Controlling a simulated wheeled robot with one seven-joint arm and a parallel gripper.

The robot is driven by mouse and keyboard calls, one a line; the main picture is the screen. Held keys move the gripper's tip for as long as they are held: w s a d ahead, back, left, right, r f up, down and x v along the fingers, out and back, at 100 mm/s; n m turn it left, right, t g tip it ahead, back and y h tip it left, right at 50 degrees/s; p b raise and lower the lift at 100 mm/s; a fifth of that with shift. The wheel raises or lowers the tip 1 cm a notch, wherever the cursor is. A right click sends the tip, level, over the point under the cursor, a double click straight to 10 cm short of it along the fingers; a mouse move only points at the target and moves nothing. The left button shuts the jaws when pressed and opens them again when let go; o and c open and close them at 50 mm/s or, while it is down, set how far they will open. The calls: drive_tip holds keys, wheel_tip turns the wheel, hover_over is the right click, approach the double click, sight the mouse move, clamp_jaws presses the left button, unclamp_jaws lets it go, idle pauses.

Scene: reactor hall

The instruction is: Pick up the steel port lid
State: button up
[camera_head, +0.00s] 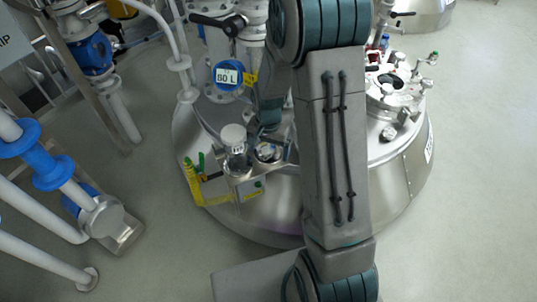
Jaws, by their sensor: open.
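A small round steel piece (267,153), which looks like the port lid, sits on the small steel shelf at the front left of the vessel. Its details are too small to be sure. My arm crosses the middle of the camera_head view and folds over at the top. Its wrist comes down behind the upright link, and my gripper (268,137) is just above and behind the round piece. The gripper is small and partly hidden, and its fingers are hard to make out. It appears open, with nothing seen held. I cannot tell whether it touches the round piece.
A white-capped jar (234,145) stands close left of the round piece. Yellow and green tools (192,180) hang at the shelf's left. The steel vessel (408,165) has fittings and a dark open port (390,82) at right. Blue-flanged pipes (50,168) stand left. The right floor is clear.

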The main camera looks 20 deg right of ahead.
drive_tip(key=c, duration=0.9)
drive_tip(key=shift+c, duration=0.2)
drive_tip(key=shift+r, duration=0.15)
wheel_tip(320, 180, up, 10)
drive_tip(key=p, duration=0.3)
